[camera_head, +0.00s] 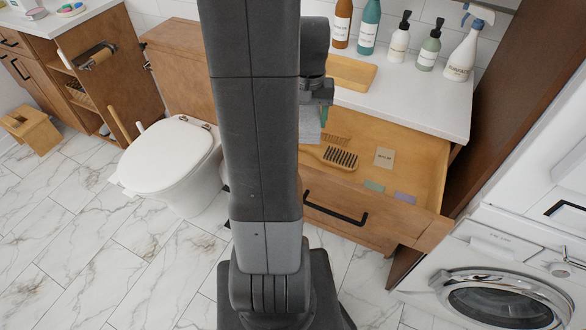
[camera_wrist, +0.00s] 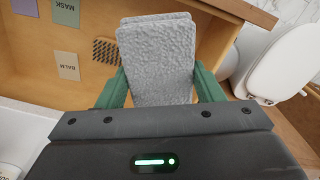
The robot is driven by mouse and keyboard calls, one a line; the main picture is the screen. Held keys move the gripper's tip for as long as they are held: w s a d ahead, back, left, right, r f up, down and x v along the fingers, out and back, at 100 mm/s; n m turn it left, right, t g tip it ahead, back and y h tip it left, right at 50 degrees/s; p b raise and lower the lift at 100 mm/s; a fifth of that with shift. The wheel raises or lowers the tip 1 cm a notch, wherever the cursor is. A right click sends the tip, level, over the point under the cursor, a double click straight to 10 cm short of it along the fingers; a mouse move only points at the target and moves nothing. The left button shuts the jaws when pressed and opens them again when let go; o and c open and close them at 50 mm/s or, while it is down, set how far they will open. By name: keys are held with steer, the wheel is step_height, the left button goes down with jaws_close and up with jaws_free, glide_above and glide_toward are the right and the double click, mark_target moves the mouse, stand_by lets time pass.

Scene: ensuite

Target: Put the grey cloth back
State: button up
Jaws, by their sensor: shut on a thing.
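The grey cloth (camera_wrist: 158,60) is a folded, rough-textured pad. My gripper (camera_wrist: 160,88) is shut on it, with a green finger on each side in the wrist view. In the head view my gripper (camera_head: 324,112) is over the open drawer (camera_head: 425,160), near its left end, partly hidden by my arm. A small part of the cloth (camera_head: 309,130) shows below it.
The white counter (camera_head: 420,105) above the drawer bears a wooden tray (camera_head: 352,73) and several bottles at the back. A toilet (camera_head: 170,150) stands to the left, a washing machine (camera_head: 500,295) to the right. The drawer front (camera_head: 350,205) sticks out over the floor.

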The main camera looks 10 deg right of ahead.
step_height(320, 180, down, 18)
steer(key=shift+r+b, duration=0.2)
steer(key=shift+b, duration=0.2)
steer(key=shift+f, duration=0.1)
steer(key=o, duration=0.5)
steer(key=shift+f, duration=0.1)
steer(key=o, duration=0.4)
steer(key=shift+o, duration=0.2)
step_height(320, 180, up, 12)
steer(key=shift+r+p, duration=0.25)
steer(key=shift+p, duration=0.05)
